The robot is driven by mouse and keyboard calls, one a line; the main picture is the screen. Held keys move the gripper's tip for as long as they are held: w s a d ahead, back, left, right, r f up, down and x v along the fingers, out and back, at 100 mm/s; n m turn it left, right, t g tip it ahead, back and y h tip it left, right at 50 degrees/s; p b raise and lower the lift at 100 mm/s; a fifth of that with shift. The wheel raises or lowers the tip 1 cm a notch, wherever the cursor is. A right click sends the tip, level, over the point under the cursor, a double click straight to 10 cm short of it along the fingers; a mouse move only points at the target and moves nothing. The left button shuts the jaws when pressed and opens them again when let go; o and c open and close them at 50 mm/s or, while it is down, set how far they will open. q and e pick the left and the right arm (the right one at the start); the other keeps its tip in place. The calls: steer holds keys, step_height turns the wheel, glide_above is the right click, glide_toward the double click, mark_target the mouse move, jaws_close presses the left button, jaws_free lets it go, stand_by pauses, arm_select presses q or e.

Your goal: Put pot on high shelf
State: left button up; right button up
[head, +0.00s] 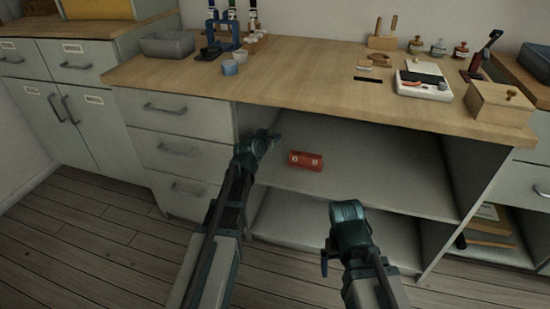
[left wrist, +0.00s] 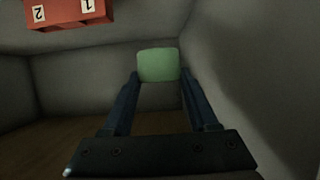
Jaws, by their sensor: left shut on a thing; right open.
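A pale green, round-cornered thing (left wrist: 158,65), which I take to be the pot, sits between the fingertips of my left gripper (left wrist: 157,80) in the left wrist view. The left gripper is shut on it. In the head view my left gripper (head: 270,138) reaches into the left end of the open bay under the worktop, by the upper shelf (head: 375,185). The pot is hidden there. My right gripper (head: 326,262) is low in front of the bay, apart from everything, open and empty.
A red box (head: 306,161) with white labels lies on the upper shelf, right of my left gripper; it also shows in the left wrist view (left wrist: 68,13). A lower shelf (head: 290,222) is below. The wooden worktop (head: 290,85) overhangs the bay and carries tools and containers.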

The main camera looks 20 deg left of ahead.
arm_select(q)
steer(key=shift+w, duration=0.15)
steer(key=b, duration=0.6)
glide_above(271, 166)
step_height(271, 166, down, 6)
steer(key=shift+w+f, duration=0.1)
steer(key=shift+f, duration=0.05)
step_height(271, 166, down, 4)
steer(key=b, duration=0.4)
steer(key=shift+r, duration=0.2)
steer(key=shift+f, duration=0.2)
steer(key=o, duration=1.3)
steer(key=shift+r, duration=0.15)
